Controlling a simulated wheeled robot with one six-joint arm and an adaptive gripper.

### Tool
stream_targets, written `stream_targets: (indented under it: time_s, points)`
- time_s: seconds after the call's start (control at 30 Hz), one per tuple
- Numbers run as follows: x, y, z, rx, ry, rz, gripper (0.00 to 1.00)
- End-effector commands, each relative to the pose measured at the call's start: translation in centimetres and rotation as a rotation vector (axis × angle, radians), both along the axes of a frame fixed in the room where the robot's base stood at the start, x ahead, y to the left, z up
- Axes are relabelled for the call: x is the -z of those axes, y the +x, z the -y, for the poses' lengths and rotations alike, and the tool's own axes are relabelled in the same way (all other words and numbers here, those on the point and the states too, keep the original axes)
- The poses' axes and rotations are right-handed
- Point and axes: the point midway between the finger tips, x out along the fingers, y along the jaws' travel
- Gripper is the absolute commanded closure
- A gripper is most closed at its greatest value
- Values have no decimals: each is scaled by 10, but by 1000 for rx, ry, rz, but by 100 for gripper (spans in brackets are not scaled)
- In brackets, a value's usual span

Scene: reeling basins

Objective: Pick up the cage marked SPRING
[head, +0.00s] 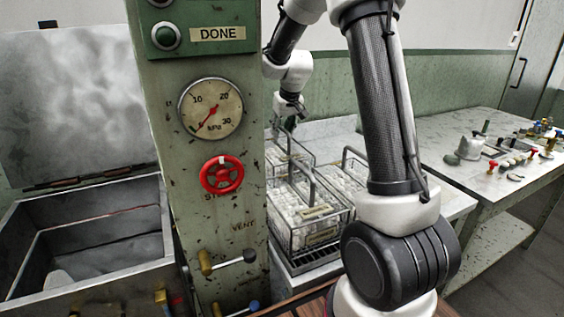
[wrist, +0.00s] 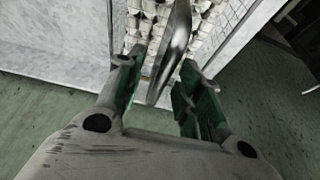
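Wire cages filled with whitish pieces stand close together on a pale table in the head view. The front cage (head: 298,239) carries small tan labels (head: 317,211), too small to read, so I cannot tell which cage is marked SPRING. A back cage (head: 309,158) stands behind it. My gripper (head: 290,108) is above the back cage, close to its raised handle. In the wrist view my gripper (wrist: 160,92) is open, with a grey metal handle bar (wrist: 176,45) between its two fingers. The fingers stand apart, and I see no grip on the bar.
A green control column with a gauge (head: 211,108) and red valve wheel (head: 222,174) stands just left of the cages. A metal basin (head: 90,255) with its lid up is further left. A marble-topped bench (head: 450,150) with small items stands at the right.

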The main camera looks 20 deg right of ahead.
Motion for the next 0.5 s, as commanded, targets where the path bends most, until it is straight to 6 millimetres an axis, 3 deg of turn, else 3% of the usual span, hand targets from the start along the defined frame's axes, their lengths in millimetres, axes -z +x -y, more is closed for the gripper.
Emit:
stream_targets:
  time_s: [0.03,0.2,0.5]
  points:
    - [0,0,0,0,0,0,73]
    - [0,0,0,0,0,0,100]
    - [-1,0,0,0,0,1,100]
